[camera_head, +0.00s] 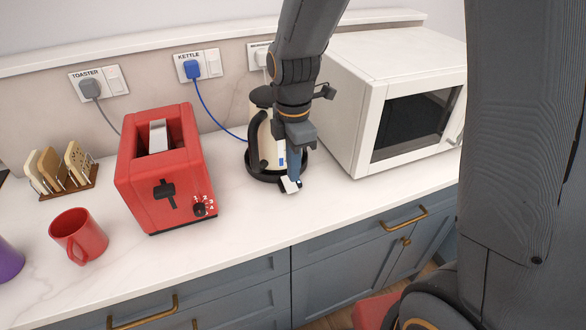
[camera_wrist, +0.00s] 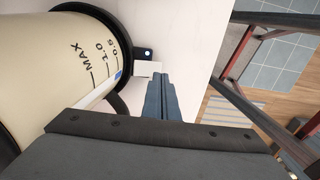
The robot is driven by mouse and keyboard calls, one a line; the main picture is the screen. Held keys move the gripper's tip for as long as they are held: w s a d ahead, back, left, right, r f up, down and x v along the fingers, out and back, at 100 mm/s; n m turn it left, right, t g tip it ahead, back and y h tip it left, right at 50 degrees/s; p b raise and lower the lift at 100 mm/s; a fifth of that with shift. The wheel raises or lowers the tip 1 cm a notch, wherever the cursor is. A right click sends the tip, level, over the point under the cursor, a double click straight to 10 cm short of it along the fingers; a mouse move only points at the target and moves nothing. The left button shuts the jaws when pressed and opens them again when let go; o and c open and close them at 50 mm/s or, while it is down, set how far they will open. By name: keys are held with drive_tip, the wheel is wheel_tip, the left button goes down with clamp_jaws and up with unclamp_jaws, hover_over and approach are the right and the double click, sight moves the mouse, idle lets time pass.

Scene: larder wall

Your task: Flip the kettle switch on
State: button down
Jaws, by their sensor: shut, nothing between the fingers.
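The cream kettle (camera_head: 262,140) with a black handle stands on a black round base in the head view, partly hidden by my arm. A white tab (camera_head: 291,187), seemingly the kettle's switch, sticks out at the front of the base. The tab (camera_wrist: 149,69) also shows in the wrist view, beside a small dark plate with a light dot (camera_wrist: 147,53). My gripper (camera_head: 293,178) is shut and empty, pointing down with its tips at the tab. The gripper (camera_wrist: 158,76) overlaps the tab's edge in the wrist view; I cannot tell whether they touch.
A wall plate labelled KETTLE (camera_head: 211,63) holds a blue plug (camera_head: 192,69). A red toaster (camera_head: 165,170) stands left of the kettle, a white microwave (camera_head: 350,110) close on the right. A red mug (camera_head: 79,237) and a toast rack (camera_head: 68,190) are farther left. The counter front is clear.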

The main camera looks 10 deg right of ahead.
wheel_tip(320, 180, up, 12)
drive_tip(key=s+b, duration=0.1)
drive_tip(key=s, duration=0.1)
drive_tip(key=shift+s+d+f, duration=0.25)
drive_tip(key=shift+s+d, duration=0.05)
drive_tip(key=shift+s, duration=0.1)
drive_tip(key=shift+s+d+f+m+t+b, duration=0.3)
drive_tip(key=shift+s+d+f+m, duration=1.05)
drive_tip(key=shift+m, duration=2)
drive_tip(key=shift+s+d+f+m+t+b, duration=0.15)
drive_tip(key=shift+s+d+f+m+b, duration=0.25)
drive_tip(key=shift+d+f+m, duration=1.85)
drive_tip(key=shift+s+d+f+m+t+b, duration=0.25)
drive_tip(key=shift+s+d+f+m, duration=0.6)
drive_tip(key=shift+f+m, duration=2.55)
